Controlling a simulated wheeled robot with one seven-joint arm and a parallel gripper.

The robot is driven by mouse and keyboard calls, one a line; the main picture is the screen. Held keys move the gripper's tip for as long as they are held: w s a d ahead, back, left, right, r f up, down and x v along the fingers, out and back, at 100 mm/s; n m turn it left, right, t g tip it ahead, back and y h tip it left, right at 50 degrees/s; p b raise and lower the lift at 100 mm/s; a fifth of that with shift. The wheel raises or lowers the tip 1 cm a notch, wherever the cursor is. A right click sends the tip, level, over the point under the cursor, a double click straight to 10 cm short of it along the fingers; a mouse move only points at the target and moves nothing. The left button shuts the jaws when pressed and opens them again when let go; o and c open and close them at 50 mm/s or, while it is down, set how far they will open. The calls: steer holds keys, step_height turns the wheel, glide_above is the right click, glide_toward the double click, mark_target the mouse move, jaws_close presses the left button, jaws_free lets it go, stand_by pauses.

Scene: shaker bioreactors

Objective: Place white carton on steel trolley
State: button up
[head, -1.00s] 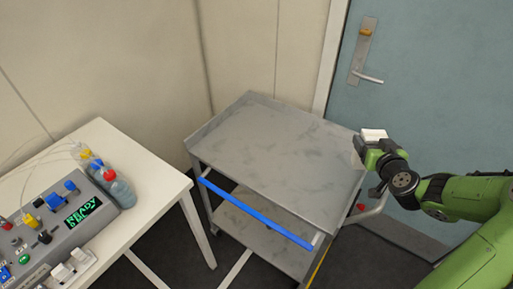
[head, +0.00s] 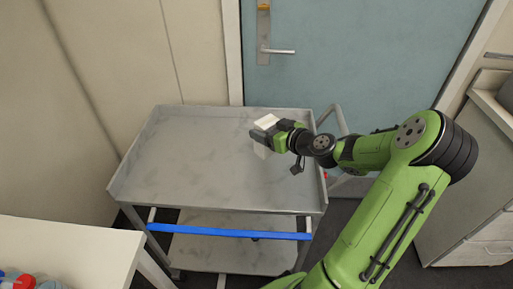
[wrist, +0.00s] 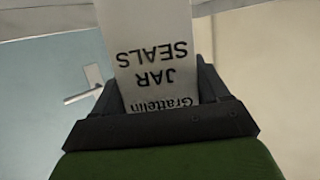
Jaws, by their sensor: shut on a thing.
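The white carton (head: 266,121) is held in my gripper (head: 268,137) in the head view, over the right part of the steel trolley's top. In the wrist view the carton (wrist: 150,55) stands between the two dark fingers (wrist: 158,100), its printed words "JAR SEALS" upside down. My gripper is shut on it. The steel trolley (head: 190,180) has a grey top tray with a raised rim and a lower shelf. The fingers hide part of the carton, and I cannot tell its exact height above the tray.
The trolley's top is otherwise bare, with free room left of my gripper. A blue bar (head: 228,232) runs along its front. A white table (head: 70,250) with bottles (head: 18,281) stands at lower left. A blue door (head: 350,60) is behind, and grey drawers (head: 480,190) stand at right.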

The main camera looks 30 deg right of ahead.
steer(key=shift+f+b, duration=0.65)
steer(key=shift+f, duration=1.75)
steer(key=shift+f, duration=0.1)
steer(key=shift+f, duration=0.15)
steer(key=o, duration=1.1)
